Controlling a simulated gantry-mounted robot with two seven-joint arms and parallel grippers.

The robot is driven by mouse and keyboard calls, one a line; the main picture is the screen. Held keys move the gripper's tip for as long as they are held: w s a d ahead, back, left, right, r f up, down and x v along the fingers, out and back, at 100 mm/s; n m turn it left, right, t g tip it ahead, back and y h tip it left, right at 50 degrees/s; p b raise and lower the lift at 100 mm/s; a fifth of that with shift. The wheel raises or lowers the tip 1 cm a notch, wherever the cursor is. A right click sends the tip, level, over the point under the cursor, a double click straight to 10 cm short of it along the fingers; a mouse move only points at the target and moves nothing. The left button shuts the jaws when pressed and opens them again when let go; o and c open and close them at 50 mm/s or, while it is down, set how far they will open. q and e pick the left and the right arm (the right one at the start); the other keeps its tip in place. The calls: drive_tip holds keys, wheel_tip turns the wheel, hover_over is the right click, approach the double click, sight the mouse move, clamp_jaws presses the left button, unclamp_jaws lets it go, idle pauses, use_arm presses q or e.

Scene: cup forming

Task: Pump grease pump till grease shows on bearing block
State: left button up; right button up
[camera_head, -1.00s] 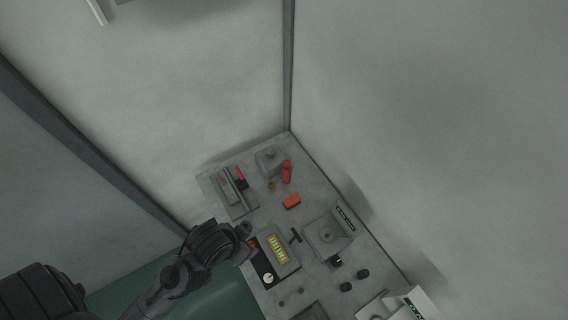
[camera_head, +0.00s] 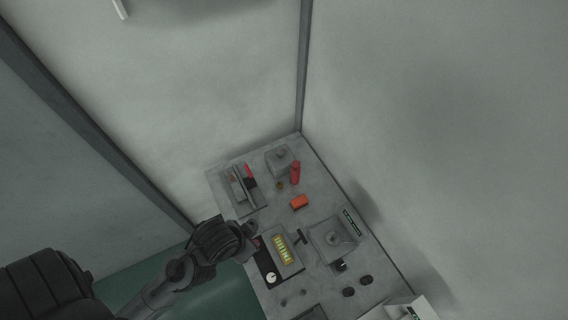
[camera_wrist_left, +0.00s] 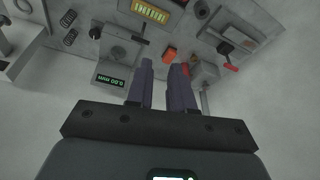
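My left gripper (camera_head: 252,229) hangs over the bench's left edge, beside the panel with yellow bars. In the left wrist view its two fingers (camera_wrist_left: 163,68) stand apart with nothing between them. A red-handled device (camera_head: 238,188) sits at the back left of the bench; its red lever also shows in the left wrist view (camera_wrist_left: 229,67). A grey block (camera_head: 279,158) with a raised top and a red cylinder (camera_head: 295,173) stand at the back corner. I cannot tell for sure which is the grease pump or bearing block, and no grease is discernible. My right gripper is out of view.
An orange box (camera_head: 299,202) lies mid-bench. Walls close off the back and right. A green surface (camera_head: 205,293) lies left of the bench.

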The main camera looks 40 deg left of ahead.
use_arm(q)
clamp_jaws()
idle(1.3)
